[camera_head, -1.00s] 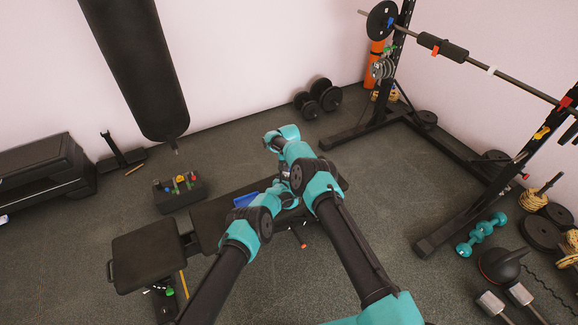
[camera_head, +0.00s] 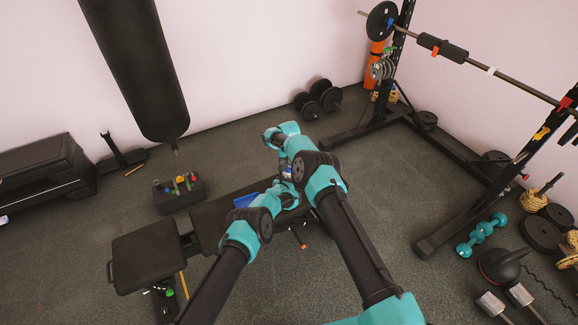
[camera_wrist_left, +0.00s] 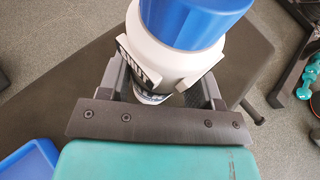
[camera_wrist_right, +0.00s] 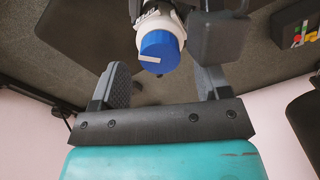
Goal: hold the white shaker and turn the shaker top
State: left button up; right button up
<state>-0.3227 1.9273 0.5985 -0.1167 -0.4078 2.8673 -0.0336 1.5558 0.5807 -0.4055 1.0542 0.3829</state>
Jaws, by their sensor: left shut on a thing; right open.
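The white shaker (camera_wrist_left: 158,60) with dark lettering fills the top middle of the left wrist view. Its blue shaker top (camera_wrist_left: 195,20) is on it. My left gripper (camera_wrist_left: 165,78) is shut around the white body, below the top. In the right wrist view, the blue top (camera_wrist_right: 158,50) with a pale stripe faces the camera, the white body behind it. My right gripper (camera_wrist_right: 164,82) is open and empty, with its fingers on either side of the line to the top and apparently short of it. In the head view, my arms mostly hide the shaker.
A black bench (camera_head: 150,255) lies under my arms. A blue tray (camera_head: 245,200) rests on it, beside my left arm. A dark caddy (camera_head: 180,192) with colored items stands on the floor behind. A barbell rack (camera_head: 450,215) stands at the right.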

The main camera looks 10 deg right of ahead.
notch_tip(320, 180, up, 10)
dwell(0.4)
dwell(0.3)
jog(key=m, duration=0.6)
jog(key=shift+f, duration=0.15)
jog(key=shift+f, duration=6)
jog(key=c, duration=0.9)
jog(key=shift+c, duration=0.2)
